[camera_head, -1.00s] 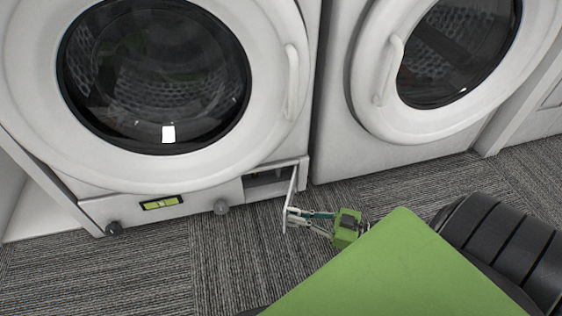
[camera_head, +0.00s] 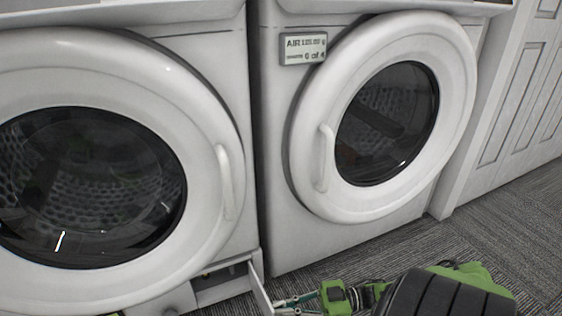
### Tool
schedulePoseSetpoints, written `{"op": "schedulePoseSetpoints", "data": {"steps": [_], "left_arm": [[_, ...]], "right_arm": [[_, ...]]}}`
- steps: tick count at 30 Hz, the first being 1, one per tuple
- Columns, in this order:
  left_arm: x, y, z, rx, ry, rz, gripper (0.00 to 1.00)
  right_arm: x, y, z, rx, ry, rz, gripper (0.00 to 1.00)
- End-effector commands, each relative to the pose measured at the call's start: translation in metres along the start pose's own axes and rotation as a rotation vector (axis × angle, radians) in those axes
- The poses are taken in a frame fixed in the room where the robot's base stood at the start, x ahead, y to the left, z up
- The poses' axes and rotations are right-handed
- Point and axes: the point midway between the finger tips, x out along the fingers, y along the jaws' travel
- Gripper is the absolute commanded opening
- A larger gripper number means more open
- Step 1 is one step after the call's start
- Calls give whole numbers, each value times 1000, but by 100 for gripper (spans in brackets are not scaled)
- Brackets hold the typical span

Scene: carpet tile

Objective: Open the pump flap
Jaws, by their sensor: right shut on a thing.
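The pump flap (camera_head: 260,285) is a small white panel at the lower right corner of the left washing machine (camera_head: 205,170). It stands swung out from the machine's front, with the pump recess (camera_head: 222,281) showing beside it. My right gripper (camera_head: 279,305) is at the flap's outer edge, low in the picture, shut on the flap. The fingertips are partly cut off by the bottom edge of the picture.
A second machine (camera_head: 270,180) stands to the right, with a sign (camera_head: 303,48) reading "AIR" and a closed round door. A white panelled door (camera_head: 515,95) is at the far right. Carpet (camera_head: 510,220) lies free in front of it.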

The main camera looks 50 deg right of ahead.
Motion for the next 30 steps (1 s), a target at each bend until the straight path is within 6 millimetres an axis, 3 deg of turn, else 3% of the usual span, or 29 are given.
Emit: {"op": "schedulePoseSetpoints", "data": {"steps": [9, 10, 11, 20, 25, 30], "left_arm": [[0, 0, 0, 0, -1, -1, 40], [0, 0, 1, 0, -1, -1, 40], [0, 0, 1, 0, -1, -1, 40], [-1, -2, 3, 0, -8, -7, 40], [-1, -1, 2, 0, -5, -4, 40], [0, -1, 2, 0, -3, -2, 40]], "right_arm": [[-1, -1, 1, 3, -3, -1, 0], [-1, -1, 1, 3, -3, -1, 10], [-1, -1, 1, 3, -3, -1, 12], [-3, 0, 1, 1, -2, 0, 12], [-23, 0, 2, 2, -6, 2, 12], [-61, 0, 2, 1, -7, 4, 12]]}}
